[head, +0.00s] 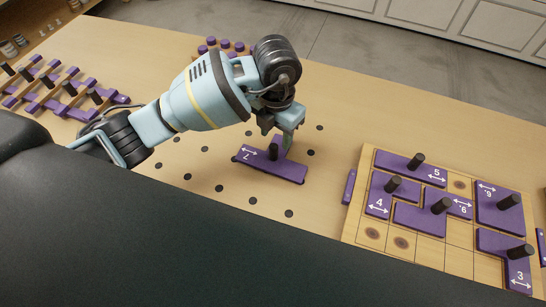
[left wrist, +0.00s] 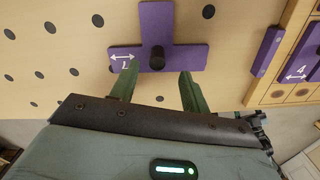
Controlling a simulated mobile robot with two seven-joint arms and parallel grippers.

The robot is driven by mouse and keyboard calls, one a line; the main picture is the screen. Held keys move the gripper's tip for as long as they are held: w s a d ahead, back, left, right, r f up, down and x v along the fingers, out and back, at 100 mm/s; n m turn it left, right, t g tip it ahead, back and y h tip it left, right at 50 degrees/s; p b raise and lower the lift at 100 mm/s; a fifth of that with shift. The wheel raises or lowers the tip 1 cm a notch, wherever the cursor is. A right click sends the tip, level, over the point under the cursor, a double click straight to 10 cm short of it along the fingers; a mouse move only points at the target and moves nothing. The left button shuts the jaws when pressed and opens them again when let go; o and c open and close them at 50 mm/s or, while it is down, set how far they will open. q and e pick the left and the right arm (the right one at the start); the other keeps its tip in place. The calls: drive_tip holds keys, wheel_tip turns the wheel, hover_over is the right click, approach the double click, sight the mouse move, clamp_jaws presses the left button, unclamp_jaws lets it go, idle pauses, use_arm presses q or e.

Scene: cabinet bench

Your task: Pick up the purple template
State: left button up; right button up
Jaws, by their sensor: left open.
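A purple T-shaped template (head: 285,173) with a white double arrow, a digit and an upright black peg lies on the wooden bench. In the left wrist view the template (left wrist: 155,22) lies just ahead of the fingertips. Its black peg (left wrist: 157,59) stands near the middle of the gap, slightly beyond the tips. My left gripper (head: 290,138) is open and empty, low over the template's far side; its green fingers show apart in the left wrist view (left wrist: 158,78). Whether they touch the template is unclear. My right gripper is not in view.
A wooden board (head: 374,237) at the right holds several numbered purple pieces with black pegs. A rack of purple pieces (head: 62,88) stands at the far left. Purple cylinders (head: 225,43) stand behind my arm.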

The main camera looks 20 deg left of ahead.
sight(273, 147)
use_arm(q)
drive_tip(key=shift+s+a+f, duration=0.1)
drive_tip(key=shift+a+f, duration=0.05)
drive_tip(key=shift+f, duration=1.5)
drive_tip(key=shift+s+a+f, duration=0.1)
drive_tip(key=shift+f, duration=1.5)
clamp_jaws()
